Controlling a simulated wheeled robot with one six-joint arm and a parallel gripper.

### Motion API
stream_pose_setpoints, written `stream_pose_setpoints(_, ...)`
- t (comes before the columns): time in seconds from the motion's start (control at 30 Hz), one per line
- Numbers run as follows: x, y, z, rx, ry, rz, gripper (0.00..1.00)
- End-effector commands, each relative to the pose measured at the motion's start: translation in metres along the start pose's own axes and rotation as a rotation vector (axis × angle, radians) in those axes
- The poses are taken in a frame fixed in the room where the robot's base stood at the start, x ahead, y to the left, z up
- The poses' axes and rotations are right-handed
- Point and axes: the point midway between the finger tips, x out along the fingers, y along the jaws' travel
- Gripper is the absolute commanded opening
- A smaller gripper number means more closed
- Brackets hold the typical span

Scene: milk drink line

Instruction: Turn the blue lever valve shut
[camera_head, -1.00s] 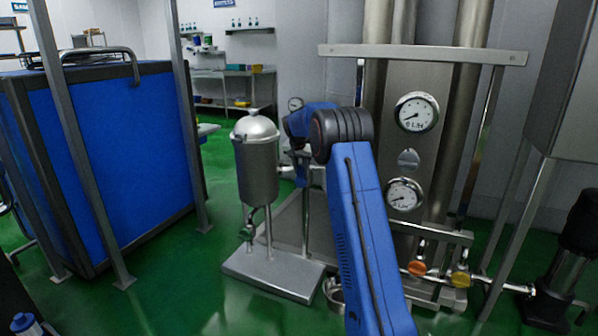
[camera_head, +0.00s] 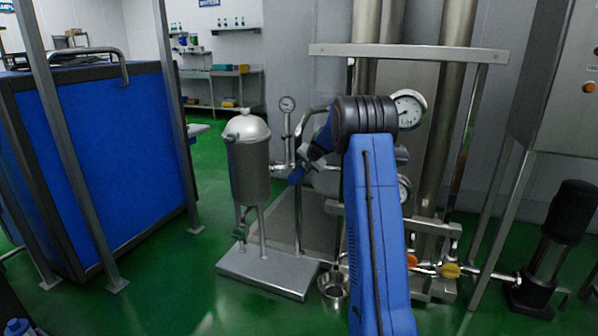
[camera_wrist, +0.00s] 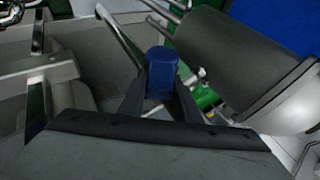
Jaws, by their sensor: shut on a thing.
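The blue lever (camera_wrist: 162,70) stands between the fingers of my gripper (camera_wrist: 163,98) in the wrist view. The fingers are shut on it, and its blue end sticks out beyond them. In the head view the blue lever (camera_head: 296,176) shows small on the pipe right of the steel tank. My gripper (camera_head: 306,166) is at it there, partly hidden by my own blue arm. The valve body under the lever is not clear in either view.
The domed steel tank (camera_head: 247,165) stands on a plate close left of my gripper; it is also near in the wrist view (camera_wrist: 235,60). A small gauge (camera_head: 287,103) rises behind. Orange (camera_head: 411,261) and yellow (camera_head: 450,270) valve handles are lower right.

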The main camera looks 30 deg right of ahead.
Motion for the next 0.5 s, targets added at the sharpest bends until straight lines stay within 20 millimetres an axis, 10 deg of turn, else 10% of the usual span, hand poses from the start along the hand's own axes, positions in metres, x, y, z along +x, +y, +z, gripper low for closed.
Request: stream_pose_setpoints(0.5, 0.003, 0.019, 0.002, 0.099, -0.003, -0.226, 0.00)
